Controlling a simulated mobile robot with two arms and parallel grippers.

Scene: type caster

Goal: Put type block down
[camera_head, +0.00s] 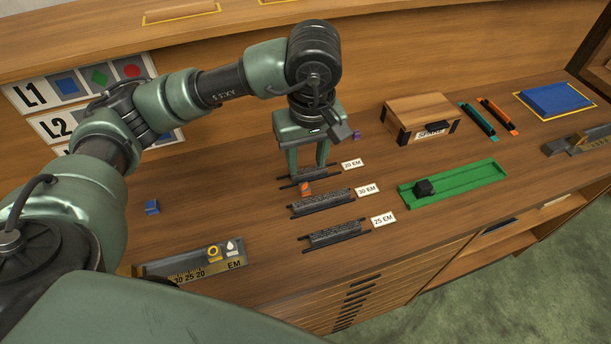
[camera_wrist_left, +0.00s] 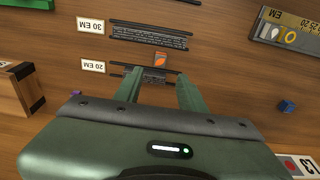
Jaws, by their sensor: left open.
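My left gripper (camera_head: 307,170) is open, pointing down over the table at the 20 EM row. In the left wrist view its two fingers (camera_wrist_left: 154,82) stand apart, one on each side of a dark type block (camera_wrist_left: 153,77). The block lies at the dark rails beside the 20 EM label (camera_head: 352,163); the fingers partly cover it in the head view. Whether the fingers touch it, I cannot tell. Longer dark type blocks lie at the 30 EM (camera_head: 320,202) and 25 EM (camera_head: 335,233) rows. My right gripper is not in view.
A small orange block (camera_head: 305,188) sits close beside the gripper, between the 20 and 30 EM rows. A green tray (camera_head: 470,182) with a black cube (camera_head: 424,188) and a wooden box (camera_head: 420,115) stand right. A blue cube (camera_head: 152,207) and ruler (camera_head: 195,264) are left.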

